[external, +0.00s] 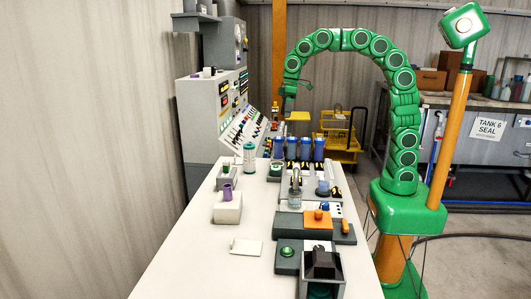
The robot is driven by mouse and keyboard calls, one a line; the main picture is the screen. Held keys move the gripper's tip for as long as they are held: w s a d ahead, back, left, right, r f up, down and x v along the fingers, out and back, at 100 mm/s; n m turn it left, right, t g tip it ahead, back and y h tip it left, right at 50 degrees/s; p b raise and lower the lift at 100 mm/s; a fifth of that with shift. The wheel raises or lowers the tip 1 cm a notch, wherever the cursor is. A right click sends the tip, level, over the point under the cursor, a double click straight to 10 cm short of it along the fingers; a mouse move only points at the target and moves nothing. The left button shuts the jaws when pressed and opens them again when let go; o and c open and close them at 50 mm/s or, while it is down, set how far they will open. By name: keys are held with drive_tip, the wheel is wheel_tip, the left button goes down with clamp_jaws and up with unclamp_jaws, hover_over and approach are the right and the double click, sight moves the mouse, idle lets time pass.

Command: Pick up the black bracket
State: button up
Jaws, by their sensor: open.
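A black angular piece (323,264) sits at the near end of the bench, on top of a grey box-like fixture. It is the only thing that looks like the black bracket, but its exact shape is hard to make out. My gripper (287,108) hangs at the end of my green arched arm, high over the far part of the bench. It is small in this view and is open. It is well apart from the black piece, farther back and above it. Nothing shows between its jaws.
Blue cups (305,148) stand in a row at the far end. An orange block (317,218), a clear bottle (295,190) and a purple cylinder on a white block (227,210) stand nearer. A control panel (225,110) rises behind. The bench's left front is clear.

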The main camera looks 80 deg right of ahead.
drive_tip(key=w+d+f+t, duration=0.1)
drive_tip(key=w+d+f, duration=0.2)
drive_tip(key=w+d, duration=0.7)
drive_tip(key=w+d+f+t, duration=0.2)
drive_tip(key=w+d+f, duration=0.35)
drive_tip(key=w, duration=0.95)
drive_tip(key=shift+h, duration=0.4)
drive_tip(key=shift+w+d+f, duration=0.1)
drive_tip(key=shift+d+f, duration=0.1)
drive_tip(key=shift+f, duration=2.75)
drive_tip(key=shift+w+d+f, duration=0.15)
drive_tip(key=shift+d+f, duration=0.1)
drive_tip(key=shift+f, duration=2.7)
drive_tip(key=shift+w+d+f, duration=0.1)
drive_tip(key=shift+d+f, duration=0.1)
drive_tip(key=shift+f, duration=2.75)
drive_tip(key=shift+d+x, duration=0.15)
drive_tip(key=shift+x, duration=1.2)
drive_tip(key=shift+d+x, duration=0.15)
drive_tip(key=shift+x, duration=1.15)
drive_tip(key=shift+w, duration=0.1)
drive_tip(key=shift+c, duration=0.5)
drive_tip(key=c, duration=1.2)
